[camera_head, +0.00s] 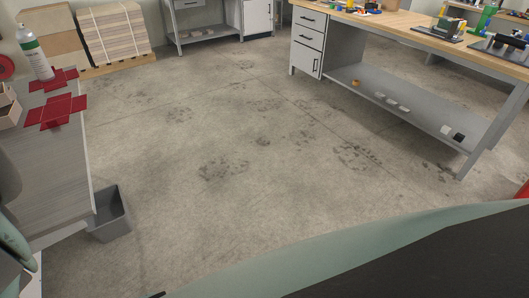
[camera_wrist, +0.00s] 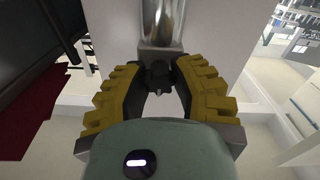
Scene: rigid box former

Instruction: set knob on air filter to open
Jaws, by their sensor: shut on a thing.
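In the wrist view, the air filter (camera_wrist: 161,24) shows as a shiny metal cylinder with a grey block under it, at the top middle. A small black knob (camera_wrist: 157,77) sits below the block. My gripper (camera_wrist: 158,66), with ridged yellow fingers, has one finger on each side of the knob, and its tips are shut on it. The fingertips partly cover the knob, and its turned position cannot be read. Neither the air filter nor my gripper can be made out in the head view.
A grey worktable (camera_head: 50,150) at the left holds red flat box blanks (camera_head: 57,110) and a spray can (camera_head: 35,52). A bin (camera_head: 111,215) stands beside it. A wooden-topped bench (camera_head: 400,22) is at the back right. The concrete floor between is clear.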

